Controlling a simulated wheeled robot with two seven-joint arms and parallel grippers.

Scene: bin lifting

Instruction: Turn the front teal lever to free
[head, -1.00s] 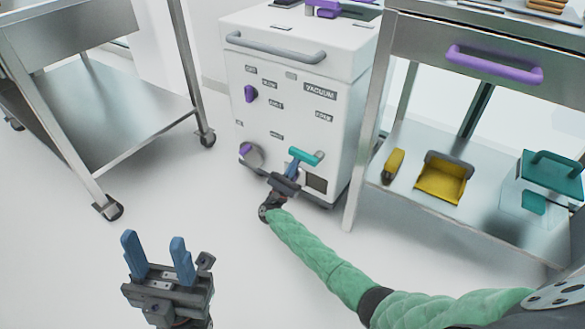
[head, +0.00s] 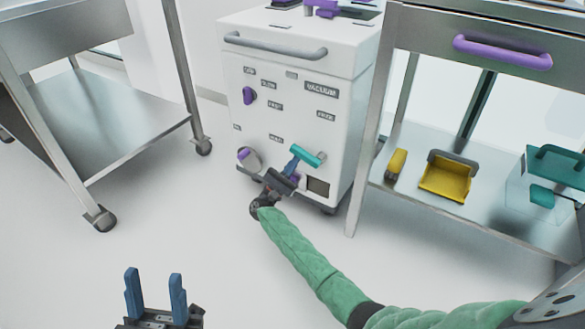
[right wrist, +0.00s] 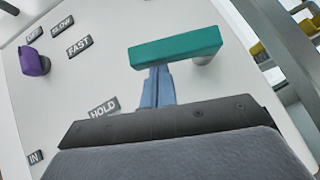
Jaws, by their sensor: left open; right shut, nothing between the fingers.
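The front teal lever (head: 308,156) is a short bar on the front of the white vacuum cart (head: 268,118). In the right wrist view the teal lever (right wrist: 175,47) lies nearly level, with its round mount behind its right end. My right gripper (head: 291,166) is shut with nothing between its fingers. Its blue fingertips (right wrist: 158,84) are just below the lever's bar and overlap its lower edge in the picture; I cannot tell if they touch. My left gripper (head: 155,292) is open and empty, low over the floor at the left.
A purple knob (head: 249,96) and a round dial with a purple handle (head: 248,157) sit on the same panel. Metal carts (head: 130,135) stand either side. The floor in front is clear.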

